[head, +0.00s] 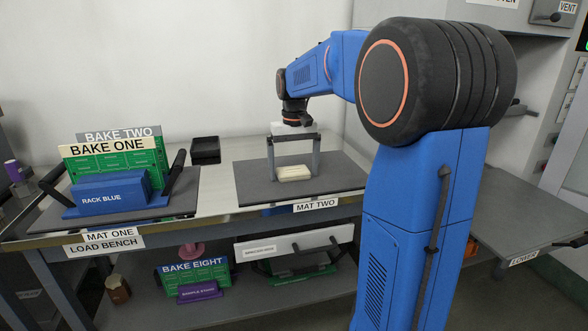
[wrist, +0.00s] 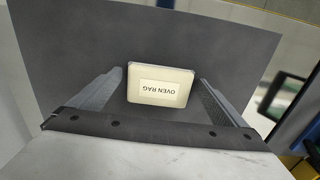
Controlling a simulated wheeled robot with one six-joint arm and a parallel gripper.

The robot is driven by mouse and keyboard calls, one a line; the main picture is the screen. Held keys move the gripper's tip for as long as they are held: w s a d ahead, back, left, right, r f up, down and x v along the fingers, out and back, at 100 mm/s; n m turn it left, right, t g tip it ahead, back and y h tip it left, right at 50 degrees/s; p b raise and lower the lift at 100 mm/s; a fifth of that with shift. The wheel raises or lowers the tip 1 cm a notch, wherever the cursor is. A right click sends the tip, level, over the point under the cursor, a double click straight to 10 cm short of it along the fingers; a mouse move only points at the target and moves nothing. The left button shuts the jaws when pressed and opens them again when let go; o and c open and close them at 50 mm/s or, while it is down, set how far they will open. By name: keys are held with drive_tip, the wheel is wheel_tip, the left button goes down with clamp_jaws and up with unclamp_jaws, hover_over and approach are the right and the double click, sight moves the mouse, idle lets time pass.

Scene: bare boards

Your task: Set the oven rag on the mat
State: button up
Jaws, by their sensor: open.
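The oven rag (head: 294,173) is a folded cream pad lying on the dark grey mat (head: 256,188) labelled MAT TWO. In the wrist view the oven rag (wrist: 160,80) shows its label upside down, between and a little beyond the fingers. My gripper (head: 293,179) points down over the mat, its two fingers open and straddling the rag. In the wrist view my gripper (wrist: 162,74) has clear gaps on both sides of the rag and holds nothing. A second grey mat (head: 182,202), labelled MAT ONE, lies at the left of the bench.
A blue rack (head: 110,195) with green boards stands on MAT ONE. A small black tray (head: 205,150) sits at the back between the mats. The lower shelf (head: 240,307) holds more boards. Bare bench shows between the mats.

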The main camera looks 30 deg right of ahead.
sight(294, 171)
drive_tip(key=shift+r, duration=0.15)
wheel_tip(294, 171, up, 12)
idle(0.4)
drive_tip(key=s+a+f+n+t, duration=0.1)
drive_tip(key=s+a+f, duration=0.3)
drive_tip(key=s, duration=0.6)
drive_tip(key=s+a+f+n+t, duration=0.1)
drive_tip(key=s+a+f+t, duration=0.1)
drive_tip(key=s+a+f, duration=0.3)
drive_tip(key=s+a+f+n+t, duration=0.1)
drive_tip(key=s+a+f, duration=0.3)
drive_tip(key=s+f, duration=0.7)
drive_tip(key=s, duration=0.4)
drive_tip(key=shift+a+f+t, duration=0.25)
drive_tip(key=shift+a+t, duration=0.1)
drive_tip(key=shift+t, duration=0.05)
